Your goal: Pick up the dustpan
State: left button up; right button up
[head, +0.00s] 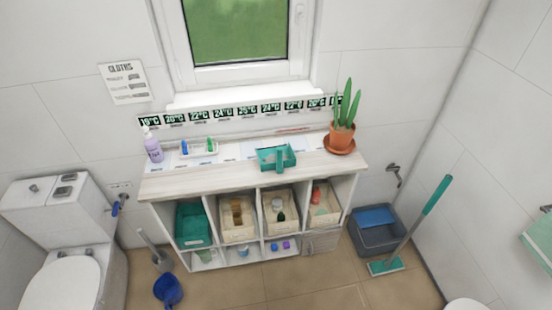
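A teal, shallow, open piece with raised sides and an upright handle-like part (278,158) stands on the cabinet's top, right of its middle. It looks like the dustpan, but it is too small to be sure. The whitish cabinet top (215,182) is under it. Neither of my grippers is in the head view, so I cannot see what they hold.
A potted plant (342,136) stands to the right on the top, a lilac bottle (153,147) to the left. A toilet (62,280), blue vessel (168,290), grey bucket (377,236) and teal mop (385,267) stand around.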

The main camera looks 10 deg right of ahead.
aim_at(278, 158)
jog(key=u, duration=2.65)
jog(key=i+u, duration=0.15)
jog(key=u, duration=0.3)
jog(key=i+l+u, duration=0.1)
jog(key=u, duration=0.35)
jog(key=i+l+u, duration=0.2)
jog(key=u, duration=0.3)
jog(key=i+l+u, duration=0.15)
jog(key=u, duration=0.3)
jog(key=z, duration=5.3)
jog(key=i+z, duration=0.5)
jog(key=k+j, duration=0.05)
